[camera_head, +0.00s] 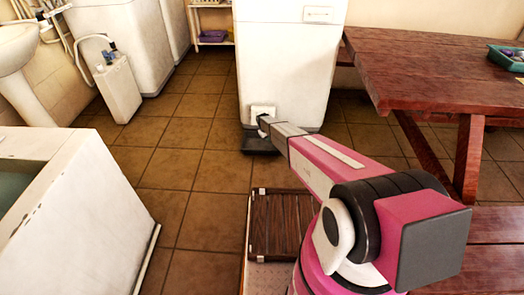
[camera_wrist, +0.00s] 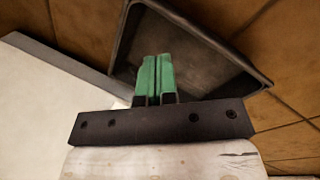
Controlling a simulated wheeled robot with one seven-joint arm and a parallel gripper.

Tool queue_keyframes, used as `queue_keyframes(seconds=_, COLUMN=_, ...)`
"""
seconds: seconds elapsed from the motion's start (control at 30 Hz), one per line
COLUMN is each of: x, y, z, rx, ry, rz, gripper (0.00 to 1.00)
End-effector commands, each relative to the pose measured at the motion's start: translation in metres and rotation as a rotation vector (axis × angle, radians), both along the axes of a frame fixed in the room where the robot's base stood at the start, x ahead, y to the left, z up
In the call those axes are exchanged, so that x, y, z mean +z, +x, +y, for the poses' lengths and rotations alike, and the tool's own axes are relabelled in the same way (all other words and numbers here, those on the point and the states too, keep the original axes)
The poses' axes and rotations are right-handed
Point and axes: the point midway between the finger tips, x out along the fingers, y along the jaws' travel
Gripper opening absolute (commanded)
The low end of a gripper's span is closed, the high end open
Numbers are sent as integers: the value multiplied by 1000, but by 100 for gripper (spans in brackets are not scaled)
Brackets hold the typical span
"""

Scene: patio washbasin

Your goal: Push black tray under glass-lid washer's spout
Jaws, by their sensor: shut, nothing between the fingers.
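The black tray (camera_head: 257,148) lies on the tiled floor at the foot of the white washer (camera_head: 290,62), partly hidden by my arm. In the wrist view the tray (camera_wrist: 205,62) is empty and shallow with a raised rim. My gripper's green fingers (camera_wrist: 157,75) are shut with nothing between them and overlap the tray's near side in that view; I cannot tell whether they touch it. In the head view my gripper is hidden at the arm's end. A white panel (camera_wrist: 45,115) with a grey edge lies beside the tray. The washer's lid and spout cannot be made out.
A red-brown wooden table (camera_head: 430,65) with a bench stands at the right. A chipped white basin (camera_head: 75,215) is at the near left, and a small white unit (camera_head: 118,90) stands farther back. Tiled floor (camera_head: 185,170) is clear left of the tray.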

Motion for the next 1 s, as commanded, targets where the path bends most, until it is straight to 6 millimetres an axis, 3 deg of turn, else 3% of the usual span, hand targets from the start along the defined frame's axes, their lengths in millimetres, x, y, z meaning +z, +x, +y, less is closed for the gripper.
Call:
queue_keyframes(seconds=0.03, x=-2, y=-18, z=0, rx=146, ry=-49, rz=-16, gripper=0)
queue_keyframes(seconds=0.17, x=-10, y=-44, z=4, rx=576, ry=-204, rz=-45, gripper=0)
queue_keyframes(seconds=0.4, x=-15, y=-96, z=29, rx=1388, ry=-538, rz=-20, gripper=0)
queue_keyframes(seconds=0.6, x=-15, y=-133, z=56, rx=1911, ry=-787, rz=40, gripper=0)
queue_keyframes(seconds=0.8, x=-18, y=-148, z=69, rx=2126, ry=-900, rz=74, gripper=0)
queue_keyframes(seconds=1.0, x=-26, y=-140, z=69, rx=2141, ry=-910, rz=77, gripper=0)
